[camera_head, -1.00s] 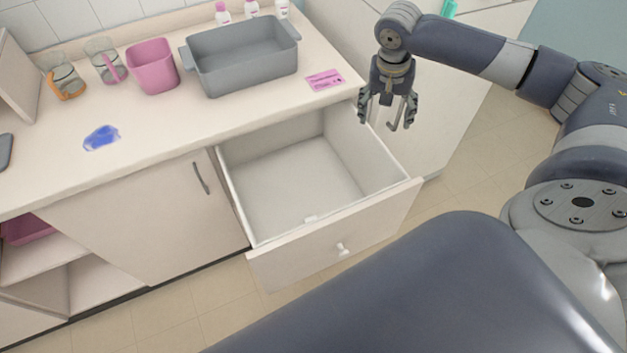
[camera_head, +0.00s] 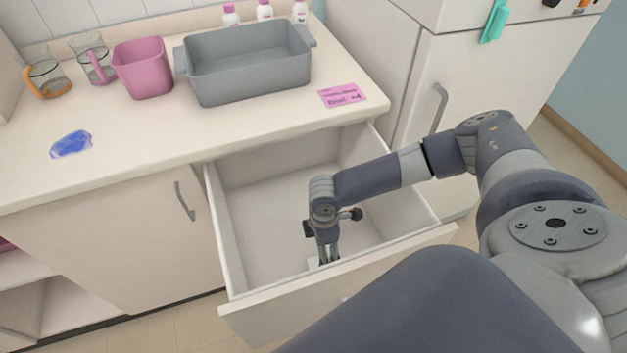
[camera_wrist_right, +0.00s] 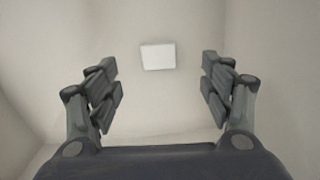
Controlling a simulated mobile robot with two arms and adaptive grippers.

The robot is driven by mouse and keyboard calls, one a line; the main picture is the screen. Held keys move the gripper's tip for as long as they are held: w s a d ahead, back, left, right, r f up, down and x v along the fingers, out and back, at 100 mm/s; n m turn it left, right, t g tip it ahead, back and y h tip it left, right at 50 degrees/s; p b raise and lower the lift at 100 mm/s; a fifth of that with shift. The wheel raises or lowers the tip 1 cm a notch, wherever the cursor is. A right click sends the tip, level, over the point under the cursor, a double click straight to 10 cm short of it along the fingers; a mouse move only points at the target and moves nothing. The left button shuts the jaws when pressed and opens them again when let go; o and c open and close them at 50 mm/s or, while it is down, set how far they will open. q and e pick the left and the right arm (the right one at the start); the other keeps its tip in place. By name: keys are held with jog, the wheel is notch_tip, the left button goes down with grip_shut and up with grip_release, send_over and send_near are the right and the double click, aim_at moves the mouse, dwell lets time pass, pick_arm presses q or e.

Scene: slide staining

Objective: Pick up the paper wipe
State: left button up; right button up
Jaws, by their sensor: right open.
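The paper wipe (camera_wrist_right: 158,57) is a small white square lying on the drawer floor, ahead of and between my fingers in the right wrist view. In the head view only a bit of it (camera_head: 313,263) shows beside my fingertips near the drawer's front. My right gripper (camera_wrist_right: 160,85) is open and empty above the wipe, not touching it as far as I can tell. In the head view my right gripper (camera_head: 328,258) reaches down inside the open drawer (camera_head: 275,205). My left gripper is not in view.
The drawer's front panel (camera_head: 300,295) and side walls surround my right gripper closely. A fridge (camera_head: 400,110) stands to the right.

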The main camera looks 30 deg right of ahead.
notch_tip(320, 180, down, 6)
jog(key=shift+a+r, duration=0.15)
jog(key=shift+r, duration=0.1)
jog(key=f, duration=0.2)
jog(key=f+b, duration=0.1)
jog(key=f, duration=0.1)
jog(key=shift+w+a+f, duration=0.1)
jog(key=shift+w+a, duration=0.2)
jog(key=shift+w, duration=0.05)
jog(key=shift+f, duration=0.55)
jog(key=shift+c, duration=0.3)
jog(key=c, duration=0.7)
